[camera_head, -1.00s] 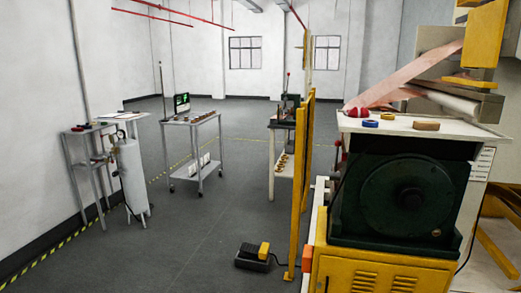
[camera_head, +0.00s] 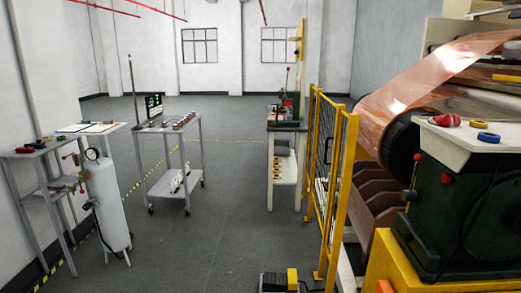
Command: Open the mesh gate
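The mesh gate (camera_head: 329,168) is a yellow-framed panel with dark wire mesh. It stands upright right of the picture's middle, seen at a steep angle, between the open floor and the copper foil machine. Neither of my grippers shows in the head view.
The foil machine (camera_head: 464,205) with a copper strip (camera_head: 435,80) fills the right side. A yellow foot pedal (camera_head: 291,279) lies at the bottom middle. A wheeled cart (camera_head: 178,135), a bench (camera_head: 286,160) and a gas cylinder (camera_head: 107,205) stand around. The middle floor is clear.

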